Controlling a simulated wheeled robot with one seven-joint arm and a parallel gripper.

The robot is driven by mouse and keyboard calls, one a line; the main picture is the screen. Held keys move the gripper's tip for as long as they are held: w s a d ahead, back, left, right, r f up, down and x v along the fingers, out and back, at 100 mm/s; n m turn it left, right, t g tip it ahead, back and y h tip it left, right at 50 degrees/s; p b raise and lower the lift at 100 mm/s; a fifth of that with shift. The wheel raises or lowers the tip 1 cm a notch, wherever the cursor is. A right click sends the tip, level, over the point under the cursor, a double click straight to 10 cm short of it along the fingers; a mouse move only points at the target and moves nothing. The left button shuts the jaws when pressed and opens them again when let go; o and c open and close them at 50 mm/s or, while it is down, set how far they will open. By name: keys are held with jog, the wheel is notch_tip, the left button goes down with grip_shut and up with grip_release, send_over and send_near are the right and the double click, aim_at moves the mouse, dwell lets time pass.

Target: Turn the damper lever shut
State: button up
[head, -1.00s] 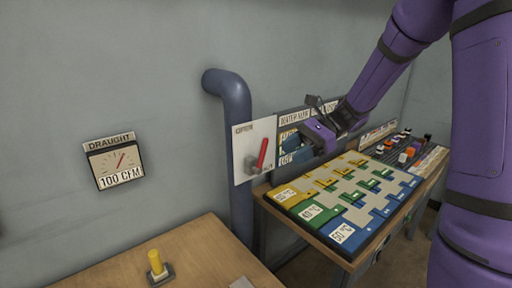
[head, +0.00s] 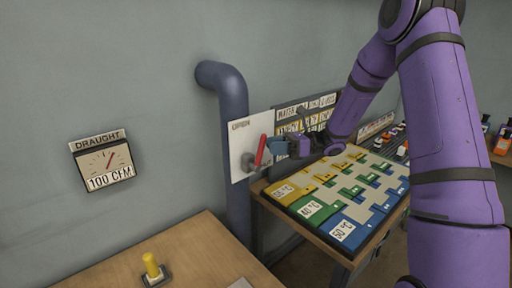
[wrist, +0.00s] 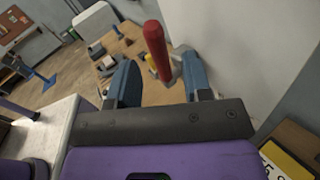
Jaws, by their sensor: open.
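The damper lever has a red handle (head: 260,150) on a grey pivot, mounted on a white plate (head: 240,139) beside the blue pipe. The handle points up, leaning slightly right. My gripper (head: 273,148) is just right of the handle in the head view. In the wrist view the red handle (wrist: 155,50) stands between and beyond the two blue fingers of my gripper (wrist: 158,85), which are apart and empty. I cannot tell whether a finger touches the handle. The lower end of the lever is partly hidden in the head view.
A draught gauge (head: 103,160) on the wall reads 100 CFM. A board of coloured tiles (head: 345,190) lies on the table below my arm. A yellow peg (head: 151,265) stands on the front wooden table.

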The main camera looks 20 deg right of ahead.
aim_at(256, 157)
jog(key=a, duration=0.3)
jog(key=w+a, duration=0.1)
jog(key=a, duration=0.1)
jog(key=shift+a, duration=0.35)
grip_shut()
